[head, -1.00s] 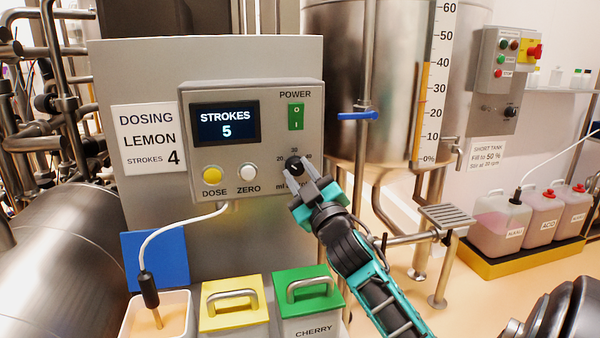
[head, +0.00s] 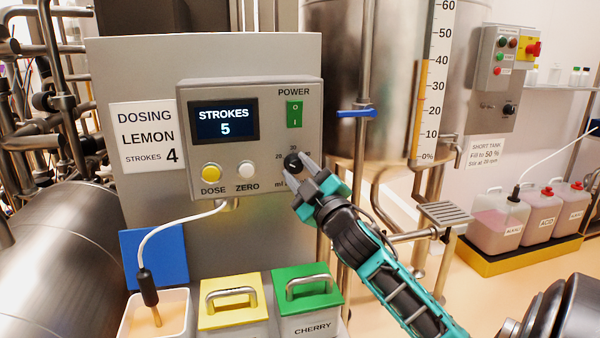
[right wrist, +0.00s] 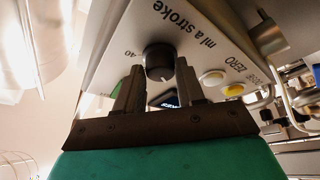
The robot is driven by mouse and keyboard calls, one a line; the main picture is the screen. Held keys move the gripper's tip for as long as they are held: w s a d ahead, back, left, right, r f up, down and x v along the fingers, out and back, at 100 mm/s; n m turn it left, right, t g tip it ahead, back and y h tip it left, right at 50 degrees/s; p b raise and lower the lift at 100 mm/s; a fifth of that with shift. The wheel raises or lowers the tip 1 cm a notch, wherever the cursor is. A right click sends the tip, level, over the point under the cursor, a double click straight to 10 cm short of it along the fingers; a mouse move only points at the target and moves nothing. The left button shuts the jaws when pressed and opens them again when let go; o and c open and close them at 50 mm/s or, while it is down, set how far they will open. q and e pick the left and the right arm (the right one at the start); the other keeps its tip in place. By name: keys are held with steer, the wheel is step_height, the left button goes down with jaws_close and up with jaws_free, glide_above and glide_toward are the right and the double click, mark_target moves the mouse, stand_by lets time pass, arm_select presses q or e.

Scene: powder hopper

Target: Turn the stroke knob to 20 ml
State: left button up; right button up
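The stroke knob (head: 293,163) is a small black round knob at the lower right of the grey dosing box, with 20, 30 and 40 around it. It shows large in the right wrist view (right wrist: 159,62), where I cannot read its setting surely. My right gripper (head: 308,180) is at the knob from the lower right. In the right wrist view its two fingers (right wrist: 160,78) are apart, with the knob at their tips and slim gaps beside it. The display (head: 225,122) reads STROKES 5. My left gripper is not in view.
The yellow DOSE button (head: 211,173), white ZERO button (head: 246,170) and green POWER switch (head: 295,114) share the box face. Yellow-lidded (head: 232,297) and green-lidded (head: 307,291) containers stand below. A steel tank (head: 390,80) with a blue-handled valve is right of the box.

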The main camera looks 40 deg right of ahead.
steer(key=o, duration=0.3)
steer(key=b+v, duration=0.2)
steer(key=v, duration=1.1)
steer(key=shift+f, duration=0.1)
stand_by(0.4)
